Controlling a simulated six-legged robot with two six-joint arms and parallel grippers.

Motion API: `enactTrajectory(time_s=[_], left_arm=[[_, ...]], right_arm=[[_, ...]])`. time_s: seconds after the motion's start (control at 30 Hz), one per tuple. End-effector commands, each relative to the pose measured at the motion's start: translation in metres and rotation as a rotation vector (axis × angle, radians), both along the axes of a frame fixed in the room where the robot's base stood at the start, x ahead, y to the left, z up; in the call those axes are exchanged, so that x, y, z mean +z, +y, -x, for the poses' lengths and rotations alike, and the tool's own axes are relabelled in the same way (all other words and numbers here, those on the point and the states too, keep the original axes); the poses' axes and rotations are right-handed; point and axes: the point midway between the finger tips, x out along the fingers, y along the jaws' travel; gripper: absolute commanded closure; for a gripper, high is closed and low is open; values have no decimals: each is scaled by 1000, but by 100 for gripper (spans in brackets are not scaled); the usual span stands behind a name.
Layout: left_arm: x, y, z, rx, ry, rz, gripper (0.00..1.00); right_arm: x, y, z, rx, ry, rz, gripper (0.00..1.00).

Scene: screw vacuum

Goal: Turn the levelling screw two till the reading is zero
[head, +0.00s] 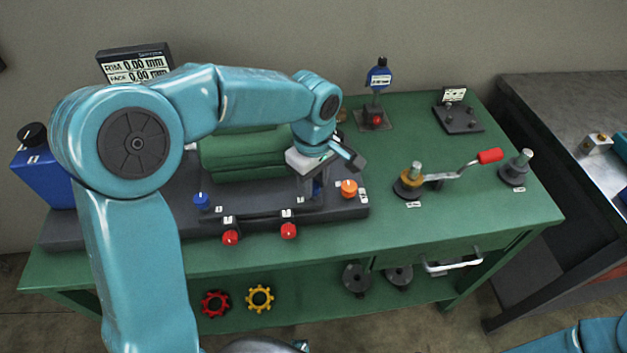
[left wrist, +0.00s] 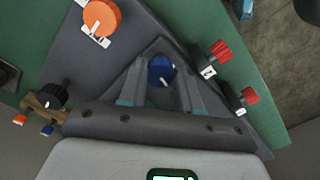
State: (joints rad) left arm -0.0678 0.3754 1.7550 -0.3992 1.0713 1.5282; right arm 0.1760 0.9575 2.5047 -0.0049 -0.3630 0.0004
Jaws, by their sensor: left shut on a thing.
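My left gripper (head: 314,188) reaches down to the right end of the dark machine base (head: 240,215). In the left wrist view its fingers (left wrist: 160,85) are on both sides of a blue knob (left wrist: 160,69) with a white mark. The gripper is shut on this knob, which the gripper mostly hides in the head view. Red knobs (head: 289,231) stand along the front edge, and the label 2 (left wrist: 208,72) shows beside one. The display (head: 137,66) reads RIM 0.00 mm and what looks like FACE 0.00 mm, its lower part covered by my arm. My right gripper is out of view.
An orange knob (head: 349,188) is close right of the gripper; another blue knob (head: 201,202) is farther left. A crank with a red handle (head: 490,156) and a post (head: 517,168) stand on the green bench (head: 440,225). A dark table (head: 555,130) is at right.

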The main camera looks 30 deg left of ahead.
Motion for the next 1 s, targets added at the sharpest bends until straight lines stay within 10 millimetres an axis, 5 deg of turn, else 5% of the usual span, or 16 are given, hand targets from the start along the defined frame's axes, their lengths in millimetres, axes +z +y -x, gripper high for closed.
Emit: enactTrajectory(time_s=[0.33,0.37,0.4,0.43,0.77,1.0], left_arm=[[2,3,-2,2,-7,-5,98],[2,3,-2,2,-7,-5,57],[2,3,-2,2,-7,-5,44],[2,2,-1,2,-7,-4,42],[4,1,-1,1,-3,-2,42],[51,1,-2,2,-10,-1,42]], right_arm=[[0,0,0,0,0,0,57],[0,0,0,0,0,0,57],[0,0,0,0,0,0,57],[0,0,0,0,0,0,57],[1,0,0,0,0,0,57],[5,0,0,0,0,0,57]])
